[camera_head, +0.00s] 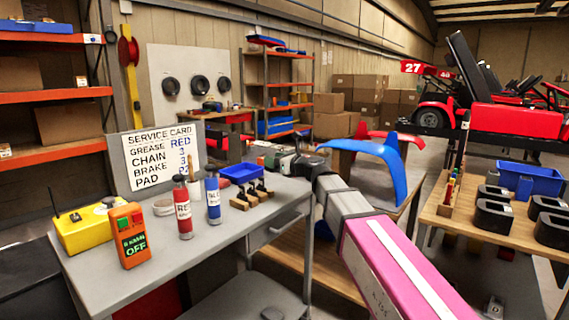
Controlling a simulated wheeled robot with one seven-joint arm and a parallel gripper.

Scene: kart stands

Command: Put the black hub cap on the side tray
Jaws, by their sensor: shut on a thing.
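My gripper (272,160) is at the far right part of the grey bench, beyond the small blue tray, at the end of my pink and grey arm. It is small and partly hidden by its own wrist. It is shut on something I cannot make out. I cannot clearly tell a black hub cap on the bench. The blue tray (240,173) sits on the bench in front of my gripper; its inside looks empty. I cannot tell whether it is the side tray.
On the grey bench (230,228) stand a red bottle (182,208), a blue bottle (213,198), an orange device (130,236), a yellow box (88,228), a service card (160,155) and wooden blocks with black pegs (252,194). A wooden table (456,222) with black holders is at right.

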